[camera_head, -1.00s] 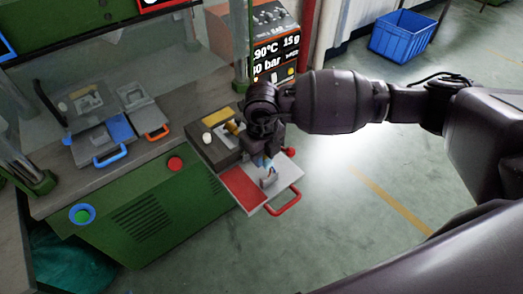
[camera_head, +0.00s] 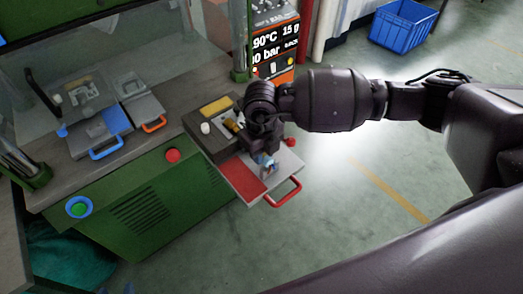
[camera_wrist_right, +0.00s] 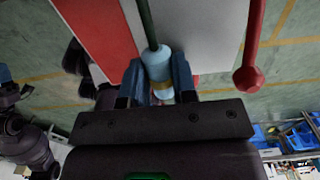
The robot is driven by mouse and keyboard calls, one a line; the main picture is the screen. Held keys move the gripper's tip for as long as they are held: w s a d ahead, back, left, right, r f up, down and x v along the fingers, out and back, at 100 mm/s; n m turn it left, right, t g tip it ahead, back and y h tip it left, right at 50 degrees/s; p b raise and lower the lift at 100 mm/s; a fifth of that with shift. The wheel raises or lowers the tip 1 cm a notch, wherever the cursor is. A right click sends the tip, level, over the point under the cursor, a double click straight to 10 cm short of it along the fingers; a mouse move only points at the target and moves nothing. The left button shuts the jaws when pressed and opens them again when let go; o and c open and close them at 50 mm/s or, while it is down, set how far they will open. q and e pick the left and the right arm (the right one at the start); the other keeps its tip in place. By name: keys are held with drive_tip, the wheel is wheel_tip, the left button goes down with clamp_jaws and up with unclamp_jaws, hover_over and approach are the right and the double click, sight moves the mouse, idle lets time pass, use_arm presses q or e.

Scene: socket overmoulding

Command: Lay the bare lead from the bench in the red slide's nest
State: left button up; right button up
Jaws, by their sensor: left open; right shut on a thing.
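The red slide (camera_head: 240,178) sticks out of the machine, with a red part, a light grey part and a red handle (camera_head: 287,194). My right gripper (camera_head: 267,162) is over the grey part. In the right wrist view its blue fingertips (camera_wrist_right: 159,82) are shut on the pale blue sleeve of the lead (camera_wrist_right: 157,62). A dark green cable runs from it across the slide. The arm and fingers hide the nest; I cannot tell whether the lead touches the slide. My left gripper (camera_head: 115,289) shows only as blue tips at the bottom edge, open.
A second slide with blue (camera_head: 106,149) and orange (camera_head: 154,124) handles sits on the bench at left. A white knob and a yellow block (camera_head: 216,107) stand behind the red slide. A blue crate (camera_head: 402,24) is on the floor. The floor right of the slide is clear.

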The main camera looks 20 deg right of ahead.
drive_tip(key=o, duration=1)
drive_tip(key=shift+r, duration=0.1)
wheel_tip(320, 180, up, 11)
drive_tip(key=shift+f+p, duration=0.15)
drive_tip(key=shift+p, duration=0.35)
